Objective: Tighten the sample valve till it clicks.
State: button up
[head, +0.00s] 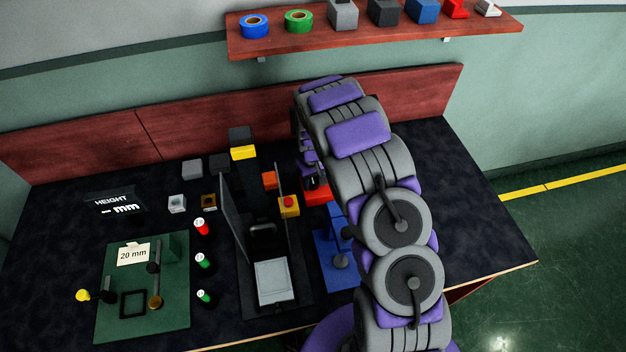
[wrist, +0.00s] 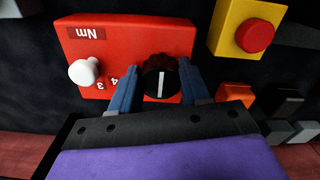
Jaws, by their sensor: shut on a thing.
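A red box (wrist: 100,42) marked "Nm" carries a black round knob (wrist: 160,66) with a white line, which I take as the valve. The white line runs roughly along the picture's vertical. My gripper (wrist: 158,82) has its two blue fingers on either side of the knob, shut on it. A white knob (wrist: 84,71) sits left on the same box, beside the numerals 3 and 4. In the head view the red box (head: 317,194) is partly hidden by my arm, and the fingers cannot be made out.
A yellow box with a red button (wrist: 252,36) stands close beside the red box. An orange block (head: 269,180), a blue stand (head: 331,262) and a black hinged fixture (head: 251,300) are near. A green board (head: 174,300) lies left. A shelf (head: 380,38) hangs behind.

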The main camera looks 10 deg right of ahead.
aim_at(311, 180)
jog(key=shift+c, duration=0.9)
jog(key=shift+m, duration=0.3)
jog(key=m+p, duration=0.2)
jog(key=m, duration=0.2)
jog(key=shift+a+m+p, duration=0.1)
jog(key=shift+m+p, duration=0.2)
jog(key=shift+m, duration=0.1)
jog(key=m, duration=0.6)
jog(key=shift+p, duration=0.4)
jog(key=shift+m, duration=0.3)
jog(key=o, duration=1)
jog(key=shift+a, duration=0.15)
jog(key=shift+r, duration=0.1)
notch_tip(311, 180, up, 17)
jog(key=shift+w+r+p, duration=0.1)
jog(key=shift+p, duration=1.1)
